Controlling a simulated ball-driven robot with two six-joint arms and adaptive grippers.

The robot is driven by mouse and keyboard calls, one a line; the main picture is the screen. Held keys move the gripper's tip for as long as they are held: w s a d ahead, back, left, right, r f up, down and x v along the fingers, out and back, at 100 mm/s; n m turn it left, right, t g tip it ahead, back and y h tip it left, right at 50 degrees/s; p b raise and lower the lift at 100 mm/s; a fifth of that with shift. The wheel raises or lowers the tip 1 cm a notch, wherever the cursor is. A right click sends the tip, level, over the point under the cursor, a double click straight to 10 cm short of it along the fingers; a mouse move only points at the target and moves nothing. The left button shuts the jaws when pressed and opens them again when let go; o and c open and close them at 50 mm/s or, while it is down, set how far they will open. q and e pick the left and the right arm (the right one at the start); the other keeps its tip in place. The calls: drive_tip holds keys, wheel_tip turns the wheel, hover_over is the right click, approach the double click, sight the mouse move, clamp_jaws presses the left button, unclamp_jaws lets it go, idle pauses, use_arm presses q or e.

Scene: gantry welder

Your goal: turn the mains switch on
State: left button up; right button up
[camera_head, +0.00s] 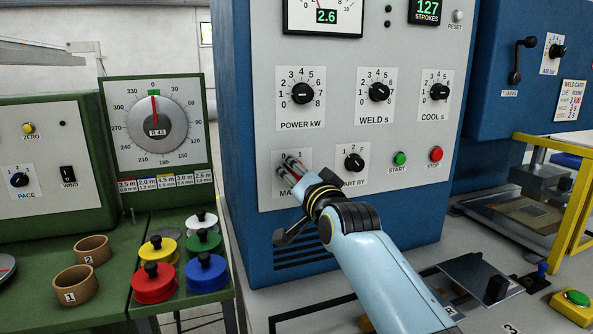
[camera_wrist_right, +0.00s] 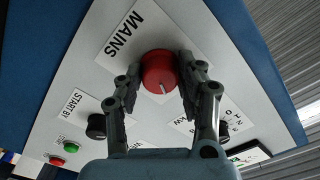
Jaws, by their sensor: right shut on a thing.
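The mains switch is a round red knob (camera_wrist_right: 158,70) with a white pointer line, on a white plate marked MAINS, in the right wrist view. My right gripper (camera_wrist_right: 160,75) has its two fingers on opposite sides of this knob and is shut on it. In the head view my right gripper (camera_head: 291,170) reaches up to the MAINS plate (camera_head: 281,158) at the lower left of the grey panel. There the fingers and wrist cover most of the knob and part of the label. I cannot tell the switch position for sure. My left gripper is not in view.
The START BY knob (camera_head: 354,162) sits close to the right of my gripper, with the green START button (camera_head: 399,158) and red STOP button (camera_head: 436,154) beyond. The POWER knob (camera_head: 302,93) is above. A green bench (camera_head: 120,245) with coloured weights stands at left.

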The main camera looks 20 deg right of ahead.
drive_tip(key=shift+m, duration=0.4)
drive_tip(key=o, duration=1.2)
drive_tip(key=shift+c, duration=0.2)
drive_tip(key=shift+s, duration=0.1)
drive_tip(key=shift+s+f, duration=0.1)
drive_tip(key=shift+s, duration=0.25)
drive_tip(key=s, duration=1.1)
drive_tip(key=shift+d, duration=0.25)
